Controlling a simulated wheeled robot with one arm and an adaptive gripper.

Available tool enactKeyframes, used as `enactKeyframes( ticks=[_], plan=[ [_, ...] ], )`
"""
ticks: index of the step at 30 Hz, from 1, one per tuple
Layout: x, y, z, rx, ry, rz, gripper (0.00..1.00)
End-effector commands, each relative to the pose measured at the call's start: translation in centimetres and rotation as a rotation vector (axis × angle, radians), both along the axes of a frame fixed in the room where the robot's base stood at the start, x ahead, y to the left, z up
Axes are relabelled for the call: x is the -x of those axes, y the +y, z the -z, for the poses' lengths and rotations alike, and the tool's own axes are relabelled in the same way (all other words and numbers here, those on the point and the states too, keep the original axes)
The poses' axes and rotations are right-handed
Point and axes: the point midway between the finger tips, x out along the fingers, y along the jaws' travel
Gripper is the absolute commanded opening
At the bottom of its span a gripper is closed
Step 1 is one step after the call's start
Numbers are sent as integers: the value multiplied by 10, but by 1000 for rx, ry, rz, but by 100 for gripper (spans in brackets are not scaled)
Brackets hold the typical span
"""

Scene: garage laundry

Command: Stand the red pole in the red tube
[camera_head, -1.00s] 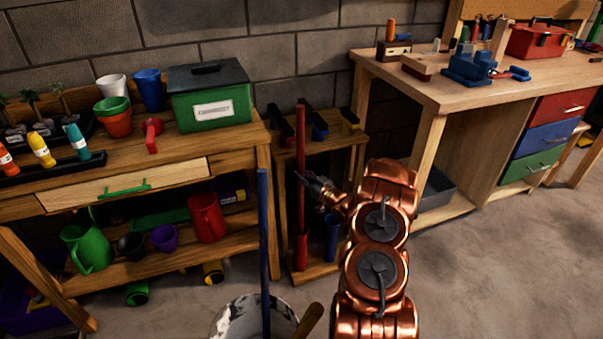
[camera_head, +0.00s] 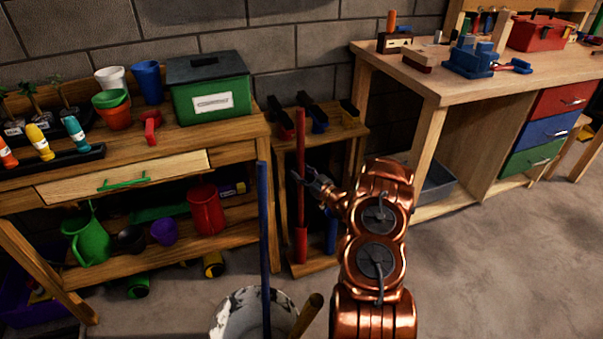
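The red pole (camera_head: 301,150) stands upright in the narrow wooden rack between the two benches. Its lower end meets the red tube (camera_head: 301,246) on the rack's bottom board, and it looks to be inside the tube. My gripper (camera_head: 301,179) is at the pole's middle height, coming from the right. Its fingers look spread, with one tip showing just left of the pole. Whether a finger touches the pole is too small to tell.
A blue tube (camera_head: 331,232) stands right of the red tube, partly behind my arm. A white bucket (camera_head: 238,316) holding a blue pole (camera_head: 264,235) and a wooden handle stands in front. The left bench (camera_head: 240,150) and right workbench (camera_head: 440,85) flank the rack.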

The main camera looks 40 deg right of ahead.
Motion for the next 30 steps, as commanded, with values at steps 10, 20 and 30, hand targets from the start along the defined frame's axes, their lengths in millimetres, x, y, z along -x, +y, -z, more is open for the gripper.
enactKeyframes(
  ticks=[10, 20, 30],
  plan=[
    [2, -1, 1, -1, 1, 1, 55],
    [46, -8, 5, -3, 1, 5, 55],
    [98, -14, 9, -3, 3, 3, 55]
  ],
)
